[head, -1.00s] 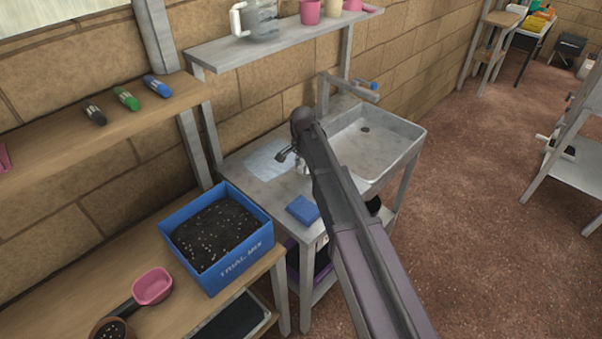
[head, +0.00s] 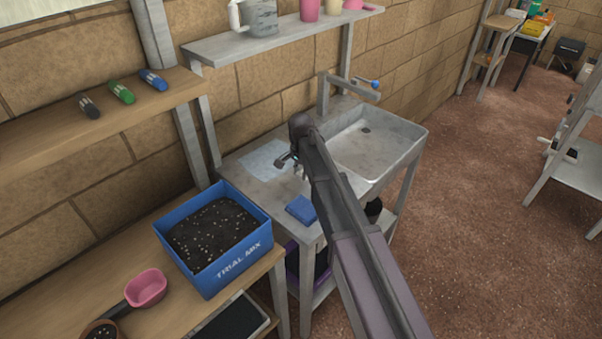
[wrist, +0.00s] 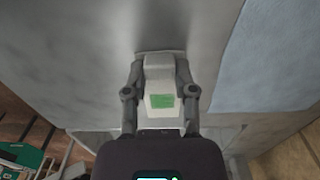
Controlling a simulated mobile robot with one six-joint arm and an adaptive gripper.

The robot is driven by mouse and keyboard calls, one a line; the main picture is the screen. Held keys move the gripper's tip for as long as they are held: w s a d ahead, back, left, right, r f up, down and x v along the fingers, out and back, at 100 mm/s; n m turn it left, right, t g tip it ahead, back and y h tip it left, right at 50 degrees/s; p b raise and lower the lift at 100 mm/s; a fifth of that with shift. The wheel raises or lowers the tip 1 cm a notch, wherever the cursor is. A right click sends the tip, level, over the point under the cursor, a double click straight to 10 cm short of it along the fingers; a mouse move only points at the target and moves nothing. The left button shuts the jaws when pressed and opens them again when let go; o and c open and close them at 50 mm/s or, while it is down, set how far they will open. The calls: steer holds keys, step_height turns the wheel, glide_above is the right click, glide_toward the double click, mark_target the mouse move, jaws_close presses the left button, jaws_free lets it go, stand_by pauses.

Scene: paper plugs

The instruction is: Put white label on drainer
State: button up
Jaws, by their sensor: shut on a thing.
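My gripper (wrist: 160,82) is shut on a white block-like piece with a green patch, which I take to be the white label (wrist: 160,84). Both fingers press its sides. In the head view my gripper (head: 292,161) is over the grey drainer (head: 243,177), the flat top left of the sink basin, and my arm hides most of the label. In the wrist view the far end of the label is close to the grey surface (wrist: 75,45); I cannot tell if it touches.
A pale blue sheet (head: 265,159) lies flat on the drainer, and shows at right in the wrist view (wrist: 275,55). A blue sponge-like block (head: 301,209) sits near the front edge. The sink basin (head: 372,143) and tap (head: 335,88) are to the right. A blue soil box (head: 228,272) stands left.

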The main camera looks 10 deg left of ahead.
steer(key=shift+f, duration=0.15)
steer(key=o, duration=0.8)
steer(key=shift+r, duration=0.25)
step_height(320, 180, up, 12)
steer(key=p, duration=1.2)
stand_by(0.4)
steer(key=s+d+n, duration=0.7)
steer(key=s+d, duration=1.5)
steer(key=d, duration=0.3)
steer(key=shift+s+n, duration=0.2)
steer(key=shift+n, duration=0.1)
